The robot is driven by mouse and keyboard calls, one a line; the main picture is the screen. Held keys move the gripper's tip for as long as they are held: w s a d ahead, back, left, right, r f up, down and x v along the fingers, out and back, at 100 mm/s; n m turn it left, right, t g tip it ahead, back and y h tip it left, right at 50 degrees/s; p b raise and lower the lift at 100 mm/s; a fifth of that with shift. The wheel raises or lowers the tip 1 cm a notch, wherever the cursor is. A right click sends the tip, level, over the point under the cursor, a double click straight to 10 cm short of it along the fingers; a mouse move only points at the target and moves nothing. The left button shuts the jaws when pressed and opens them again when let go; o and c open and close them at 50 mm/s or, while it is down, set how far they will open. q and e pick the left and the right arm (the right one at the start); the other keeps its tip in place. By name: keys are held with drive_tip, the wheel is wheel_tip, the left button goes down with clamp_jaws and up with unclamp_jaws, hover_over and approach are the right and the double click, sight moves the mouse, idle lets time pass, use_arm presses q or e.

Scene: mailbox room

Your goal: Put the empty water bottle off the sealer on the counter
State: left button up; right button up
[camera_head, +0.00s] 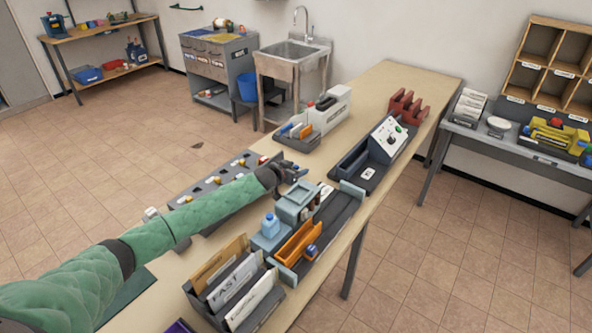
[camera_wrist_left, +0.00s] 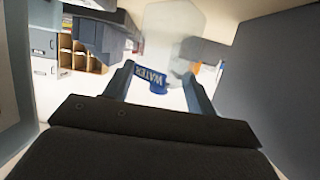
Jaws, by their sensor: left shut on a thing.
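In the left wrist view a clear, translucent water bottle (camera_wrist_left: 172,28) with a blue "WATER" label and a blue cap is between the fingers of my left gripper (camera_wrist_left: 160,88), which is shut on it. In the head view my left gripper (camera_head: 290,173) is over the middle of the counter (camera_head: 402,82); the bottle is too small to make out clearly there. A grey machine with a white dial panel and green button (camera_head: 388,138) stands on the counter to the right of the gripper; I cannot tell for sure that it is the sealer. My right gripper is not in view.
A white machine (camera_head: 328,108) with a red lever stands behind the gripper. Nearer are a blue-grey station (camera_head: 300,206) and a file holder (camera_head: 238,295). The counter's far end is partly bare.

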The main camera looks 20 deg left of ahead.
use_arm(q)
drive_tip(key=shift+f, duration=0.4)
drive_tip(key=shift+d+f, duration=0.15)
drive_tip(key=shift+f, duration=0.3)
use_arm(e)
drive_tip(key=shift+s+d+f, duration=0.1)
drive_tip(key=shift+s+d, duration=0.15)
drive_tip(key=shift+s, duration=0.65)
use_arm(q)
drive_tip(key=shift+f, duration=0.1)
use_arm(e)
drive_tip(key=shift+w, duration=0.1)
use_arm(q)
drive_tip(key=o, duration=1)
drive_tip(key=shift+c, duration=0.2)
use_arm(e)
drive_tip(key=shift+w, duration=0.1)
